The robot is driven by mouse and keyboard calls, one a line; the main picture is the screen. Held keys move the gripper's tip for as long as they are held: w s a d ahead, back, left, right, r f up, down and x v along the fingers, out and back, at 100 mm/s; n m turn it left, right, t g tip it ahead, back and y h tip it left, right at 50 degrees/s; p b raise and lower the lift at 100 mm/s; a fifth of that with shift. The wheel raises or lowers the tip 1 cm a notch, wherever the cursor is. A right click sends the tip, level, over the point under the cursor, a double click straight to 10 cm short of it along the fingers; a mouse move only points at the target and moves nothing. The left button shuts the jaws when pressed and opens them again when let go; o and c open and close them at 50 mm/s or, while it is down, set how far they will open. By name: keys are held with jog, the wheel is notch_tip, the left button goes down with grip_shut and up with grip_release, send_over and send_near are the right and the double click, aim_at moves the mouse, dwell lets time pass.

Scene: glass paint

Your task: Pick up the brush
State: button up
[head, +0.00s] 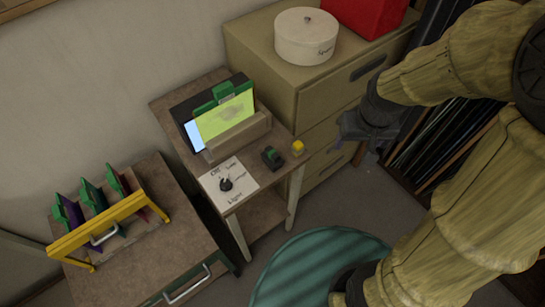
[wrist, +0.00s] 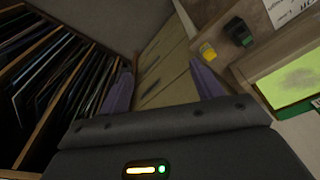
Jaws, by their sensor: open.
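No object is clearly recognisable as a brush. Green-handled pieces (head: 92,195) in purple, dark green and red stand in a yellow rack (head: 110,222) on the left cabinet; I cannot tell whether these are brushes. A small dark green and black object (head: 272,158) lies on the small table beside a yellow block (head: 298,148); both also show at the top right of the wrist view, the green object (wrist: 238,32) and the yellow block (wrist: 208,53). My gripper (wrist: 162,68) is open and empty. In the head view my gripper (head: 368,132) hangs in the air right of the small table.
A lime-green glass panel (head: 226,115) stands in a holder on the small table, behind a white card with a dial (head: 227,185). A drawer cabinet (head: 275,52) carries a round white box (head: 306,36) and a red box (head: 365,14). Upright panels fill a rack (wrist: 55,85).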

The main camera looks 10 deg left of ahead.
jog(key=w+a+n+g, duration=0.1)
jog(key=w+a+n, duration=0.3)
jog(key=a, duration=0.6)
jog(key=n+g, duration=0.1)
jog(key=n, duration=0.3)
send_over(271, 150)
jog(key=shift+a+f, duration=0.1)
jog(key=shift+f, duration=0.65)
jog(key=shift+f, duration=0.1)
jog(key=shift+m, duration=0.3)
notch_tip(271, 150, down, 12)
jog(key=shift+f+p, duration=0.1)
jog(key=shift+p, duration=1)
